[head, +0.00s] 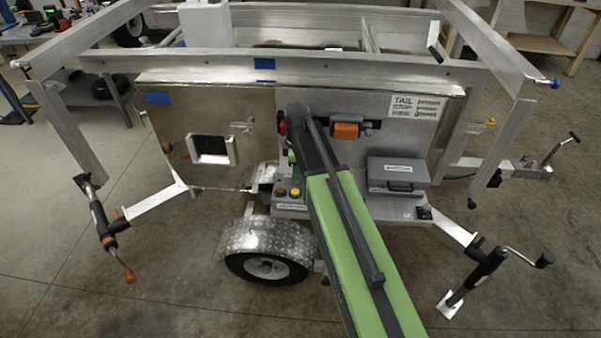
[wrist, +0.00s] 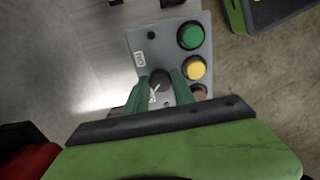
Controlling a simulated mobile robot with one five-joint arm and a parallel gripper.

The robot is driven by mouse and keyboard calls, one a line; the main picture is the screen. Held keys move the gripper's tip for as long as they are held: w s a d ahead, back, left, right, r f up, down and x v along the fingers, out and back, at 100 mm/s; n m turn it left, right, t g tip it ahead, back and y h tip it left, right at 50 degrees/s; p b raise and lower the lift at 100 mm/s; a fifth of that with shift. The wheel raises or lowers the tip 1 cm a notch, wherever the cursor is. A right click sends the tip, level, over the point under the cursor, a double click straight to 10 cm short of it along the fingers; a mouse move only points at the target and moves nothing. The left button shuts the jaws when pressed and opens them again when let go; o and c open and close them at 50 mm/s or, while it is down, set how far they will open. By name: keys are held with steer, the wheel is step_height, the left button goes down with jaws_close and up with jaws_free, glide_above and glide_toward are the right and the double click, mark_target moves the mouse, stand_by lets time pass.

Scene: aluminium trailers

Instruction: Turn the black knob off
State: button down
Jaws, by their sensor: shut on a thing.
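In the wrist view the black knob (wrist: 158,76) sits on a grey control plate (wrist: 142,45) marked "0 I 1". My gripper (wrist: 160,84) has one green finger on each side of the knob and is shut on it. A white mark shows on the near part of the knob. Its exact turn angle is hard to read. In the head view my green arm reaches to the trailer's front panel and hides the knob and most of my gripper.
On the same plate are a green button (wrist: 191,35), a yellow button (wrist: 195,68) and a partly hidden brown one (wrist: 199,91). In the head view a grey case (head: 397,175) stands right of my arm, and an orange-handled latch (head: 346,130) is above.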

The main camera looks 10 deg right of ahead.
steer(key=shift+s+a, duration=0.2)
steer(key=c, duration=1.1)
jaws_free()
steer(key=shift+o, duration=0.2)
steer(key=shift+r, duration=0.1)
step_height(320, 180, up, 17)
steer(key=p, duration=1.7)
steer(key=shift+d+r, duration=0.1)
